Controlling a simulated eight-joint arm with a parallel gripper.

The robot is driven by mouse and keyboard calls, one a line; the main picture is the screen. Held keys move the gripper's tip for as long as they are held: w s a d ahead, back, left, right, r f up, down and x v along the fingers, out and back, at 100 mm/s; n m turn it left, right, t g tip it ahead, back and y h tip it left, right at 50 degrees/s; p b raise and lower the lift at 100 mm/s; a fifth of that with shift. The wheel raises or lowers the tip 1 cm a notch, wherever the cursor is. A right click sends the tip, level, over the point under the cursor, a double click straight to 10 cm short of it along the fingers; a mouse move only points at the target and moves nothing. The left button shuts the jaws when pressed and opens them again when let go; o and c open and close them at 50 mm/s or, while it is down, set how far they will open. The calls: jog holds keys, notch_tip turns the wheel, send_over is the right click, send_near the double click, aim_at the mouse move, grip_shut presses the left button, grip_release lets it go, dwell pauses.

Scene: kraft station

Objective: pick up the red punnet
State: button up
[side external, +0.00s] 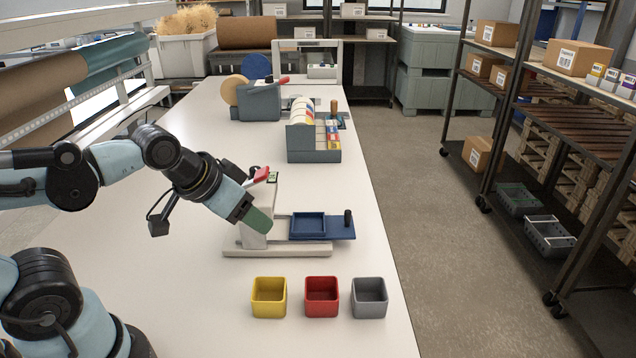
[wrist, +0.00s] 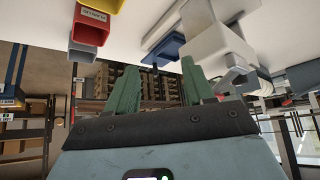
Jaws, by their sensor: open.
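The red punnet (side external: 321,297) is a small, open, square box standing upright on the white table near its front. It stands between the yellow punnet (side external: 269,297) and the grey punnet (side external: 369,297). It looks empty. In the wrist view a red punnet (wrist: 88,30) shows at the upper left, off to one side of the fingers. My gripper (side external: 259,221) is up and to the left of the red punnet in the side view, apart from it. In the wrist view its two green fingers (wrist: 160,75) are spread with nothing between them.
A white press-like stand with a blue tray (side external: 309,226) is right beside my gripper, behind the punnets; I cannot tell the gap. A grey rack of rolls (side external: 314,150) and a tape dispenser (side external: 258,104) stand farther back. The table's right edge is close to the grey punnet.

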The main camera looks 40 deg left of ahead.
jog(key=o, duration=0.4)
jog(key=n+g, duration=0.7)
jog(key=n, duration=0.2)
send_over(322, 290)
jog(key=s+d, duration=0.2)
jog(key=f, duration=0.2)
jog(key=shift+a+f, duration=0.15)
jog(key=shift+f, duration=5.35)
